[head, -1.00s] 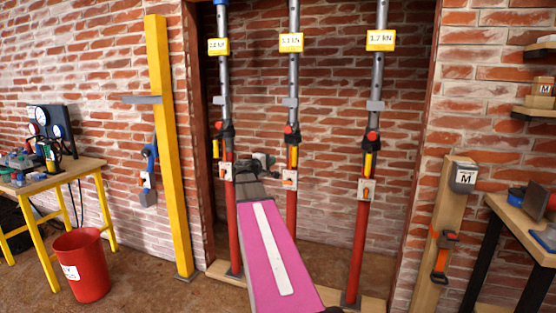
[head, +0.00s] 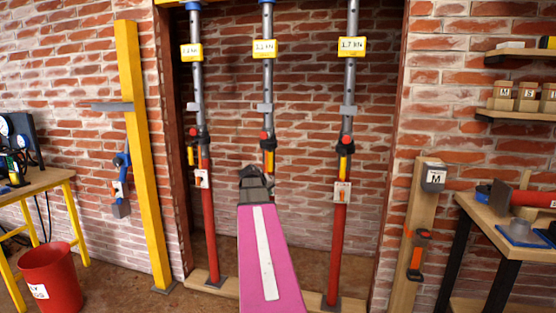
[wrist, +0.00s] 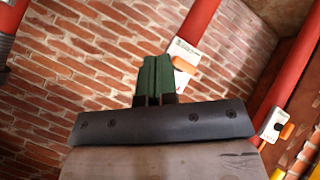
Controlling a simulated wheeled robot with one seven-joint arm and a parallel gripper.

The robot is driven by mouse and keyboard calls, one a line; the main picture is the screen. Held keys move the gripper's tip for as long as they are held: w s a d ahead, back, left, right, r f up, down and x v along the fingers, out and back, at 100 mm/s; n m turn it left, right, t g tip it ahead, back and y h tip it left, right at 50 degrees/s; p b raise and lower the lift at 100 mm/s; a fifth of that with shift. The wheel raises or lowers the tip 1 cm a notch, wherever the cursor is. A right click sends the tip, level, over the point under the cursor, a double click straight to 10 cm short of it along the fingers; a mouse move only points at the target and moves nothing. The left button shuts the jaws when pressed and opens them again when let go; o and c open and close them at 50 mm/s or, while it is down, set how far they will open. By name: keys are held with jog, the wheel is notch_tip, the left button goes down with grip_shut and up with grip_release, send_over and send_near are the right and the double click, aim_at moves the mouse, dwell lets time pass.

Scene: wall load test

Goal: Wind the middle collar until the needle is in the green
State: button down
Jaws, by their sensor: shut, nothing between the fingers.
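Three upright props stand in the brick recess. The middle prop (head: 267,78) is grey above, with a dark collar and a red knob (head: 265,137) at mid-height and a yellow part (head: 269,160) below it. My gripper (wrist: 155,78) shows its green fingers shut together and empty in the wrist view. In the head view my arm's end covers the middle prop below the yellow part. In the wrist view a red tube (wrist: 197,22) with a white plate (wrist: 183,57) lies behind the fingers; I cannot tell if they touch. No needle or green zone can be made out.
The left prop (head: 204,215) and right prop (head: 337,240) flank the middle one closely. A yellow post (head: 140,160) and red bucket (head: 52,280) stand left. A wooden post (head: 415,235) and a workbench (head: 495,225) stand right.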

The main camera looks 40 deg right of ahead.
jog(key=s+d+r+m+t+y, duration=0.4)
jog(key=d+r+m+t+y, duration=0.2)
jog(key=d+m+t, duration=0.1)
jog(key=s+d+r+m+t+y, duration=0.4)
jog(key=d+r+m+t+y, duration=0.2)
jog(key=d+r+t, duration=0.1)
jog(key=w+a, duration=0.5)
jog(key=w, duration=0.7)
jog(key=shift+w+a, duration=0.15)
jog(key=shift+w, duration=0.15)
jog(key=shift+f, duration=0.1)
